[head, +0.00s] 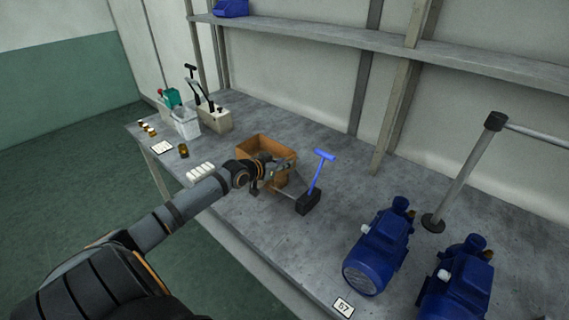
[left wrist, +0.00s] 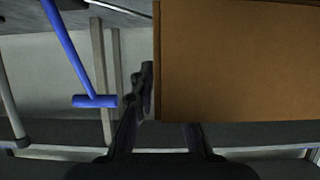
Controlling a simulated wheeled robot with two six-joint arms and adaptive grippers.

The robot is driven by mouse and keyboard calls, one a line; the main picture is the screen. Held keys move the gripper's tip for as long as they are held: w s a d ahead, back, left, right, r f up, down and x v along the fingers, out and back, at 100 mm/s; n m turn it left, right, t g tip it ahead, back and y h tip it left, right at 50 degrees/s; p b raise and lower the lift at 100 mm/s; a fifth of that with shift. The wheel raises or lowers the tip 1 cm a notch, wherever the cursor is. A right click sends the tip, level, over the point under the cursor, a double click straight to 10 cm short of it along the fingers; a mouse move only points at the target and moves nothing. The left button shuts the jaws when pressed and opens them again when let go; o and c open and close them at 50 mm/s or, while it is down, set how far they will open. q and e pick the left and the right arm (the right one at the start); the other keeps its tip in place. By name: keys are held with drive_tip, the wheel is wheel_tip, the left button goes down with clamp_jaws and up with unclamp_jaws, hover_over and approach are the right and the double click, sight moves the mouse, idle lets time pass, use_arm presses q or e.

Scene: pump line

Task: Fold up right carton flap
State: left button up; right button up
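The open brown carton (head: 258,143) stands on the bench in the middle of the head view. My left gripper (head: 279,186) is at the carton's near right side and covers part of it. In the left wrist view, a flat brown carton panel (left wrist: 238,62) fills the upper right, very close to the camera. My left gripper (left wrist: 170,105) has its fingers spread apart there. One finger is beside the panel's left edge; the other's tip is hidden by the panel. I cannot tell whether they touch it, or which flap it is. My right gripper is not in view.
A blue T-handle (head: 317,172) on a black block (head: 308,203) stands close right of the gripper. Blue pumps (head: 377,253) are at the front right. White bins (head: 185,122) and small white items (head: 200,171) are left. Bench between handle and pumps is clear.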

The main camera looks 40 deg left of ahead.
use_arm(q)
drive_tip(key=shift+o, duration=0.6)
wheel_tip(320, 180, up, 10)
drive_tip(key=shift+r, duration=0.1)
idle(0.7)
